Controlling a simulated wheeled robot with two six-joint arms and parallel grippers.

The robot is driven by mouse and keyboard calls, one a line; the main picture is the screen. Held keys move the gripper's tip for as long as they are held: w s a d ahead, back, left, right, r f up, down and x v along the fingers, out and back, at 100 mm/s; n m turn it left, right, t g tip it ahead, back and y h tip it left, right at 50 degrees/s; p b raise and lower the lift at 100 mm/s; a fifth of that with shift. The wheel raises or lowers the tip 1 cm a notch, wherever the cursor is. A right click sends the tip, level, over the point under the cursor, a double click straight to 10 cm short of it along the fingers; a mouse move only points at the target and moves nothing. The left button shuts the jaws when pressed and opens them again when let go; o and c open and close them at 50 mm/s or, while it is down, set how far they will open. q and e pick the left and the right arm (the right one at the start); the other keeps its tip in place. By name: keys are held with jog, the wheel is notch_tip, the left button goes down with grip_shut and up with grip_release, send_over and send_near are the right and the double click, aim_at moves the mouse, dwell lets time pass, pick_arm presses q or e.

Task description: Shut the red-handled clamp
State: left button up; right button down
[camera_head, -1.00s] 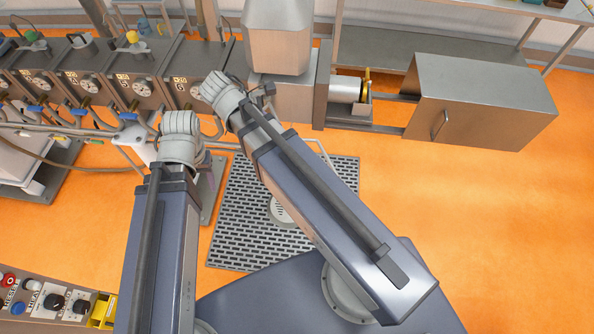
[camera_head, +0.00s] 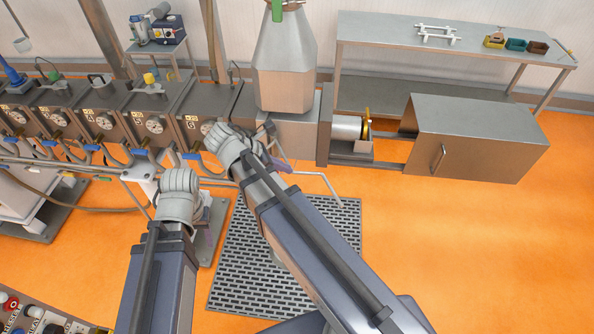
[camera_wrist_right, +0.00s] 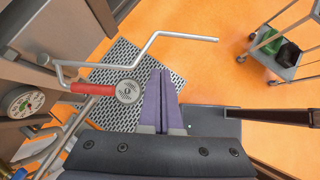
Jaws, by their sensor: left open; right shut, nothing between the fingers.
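The clamp's red handle (camera_wrist_right: 92,88) shows in the right wrist view, left of my right fingers, lying roughly level on a grey metal lever. I cannot make out the red handle in the head view. My right gripper (camera_wrist_right: 160,92) is shut and empty, with its purple fingers apart from the handle in the picture. In the head view my right gripper (camera_head: 277,163) is partly hidden by its wrist, in front of the machine under the hopper. My left gripper (camera_head: 206,215) is open, mostly hidden behind its wrist, lower and further left.
A bent grey rod (camera_wrist_right: 150,50) passes beyond the handle and my right fingers. Barrel blocks with gauges (camera_head: 155,125) line the left. A steel cabinet (camera_head: 478,135) stands right, with a bench (camera_head: 390,38) behind. A trolley (camera_wrist_right: 285,55) stands on open orange floor.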

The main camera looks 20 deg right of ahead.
aim_at(314, 173)
pick_arm(q)
notch_tip(314, 173, down, 8)
jog(key=b, duration=0.6)
jog(key=shift+r+b, duration=0.2)
jog(key=shift+b, duration=0.2)
pick_arm(e)
jog(key=shift+d+r+x, duration=0.25)
jog(key=shift+d+x, duration=0.05)
jog(key=shift+x, duration=1.75)
jog(key=shift+d+r+x, duration=0.25)
jog(key=shift+d+x, duration=0.05)
jog(key=shift+x, duration=1.75)
jog(key=shift+d+r+x, duration=0.25)
jog(key=shift+d+x, duration=0.05)
jog(key=shift+x, duration=1.7)
